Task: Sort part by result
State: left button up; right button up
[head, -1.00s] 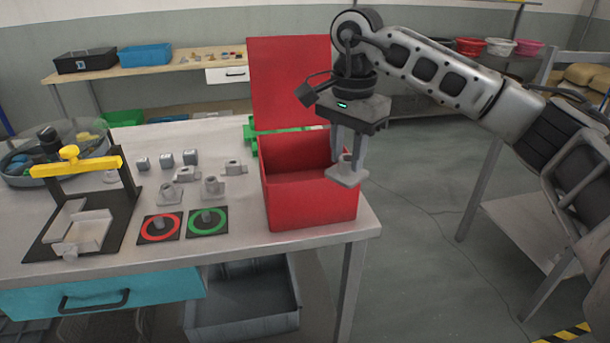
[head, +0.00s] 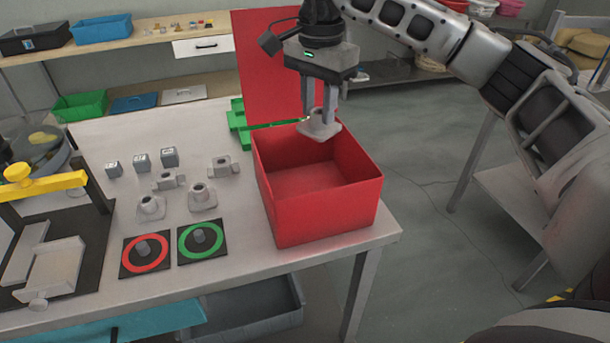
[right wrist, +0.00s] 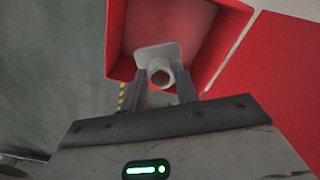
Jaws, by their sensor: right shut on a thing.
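My right gripper (head: 319,108) is shut on a grey part with a square flange and a short tube (head: 319,129). It holds the part over the back of the open red box (head: 325,215), at about rim height or above. In the right wrist view the part (right wrist: 160,72) sits between the fingertips, with the red box (right wrist: 175,25) behind it. The box looks empty where its floor shows. My left gripper is not in view.
Several similar grey parts (head: 202,196) and small grey cubes (head: 169,157) stand on the table left of the box. A black fixture with a yellow clamp (head: 45,183) is at far left.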

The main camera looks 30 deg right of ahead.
aim_at(318, 131)
jog(key=shift+s+f, duration=0.25)
jog(key=shift+f, duration=0.15)
notch_tip(318, 131, down, 4)
jog(key=shift+w+r+b, duration=0.1)
jog(key=shift+r+b, duration=0.15)
jog(key=shift+b, duration=0.7)
jog(key=shift+f+b, duration=0.3)
jog(key=shift+f, duration=0.2)
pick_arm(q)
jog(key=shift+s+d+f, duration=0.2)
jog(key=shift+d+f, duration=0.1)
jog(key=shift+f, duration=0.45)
pick_arm(e)
jog(key=o, duration=1.1)
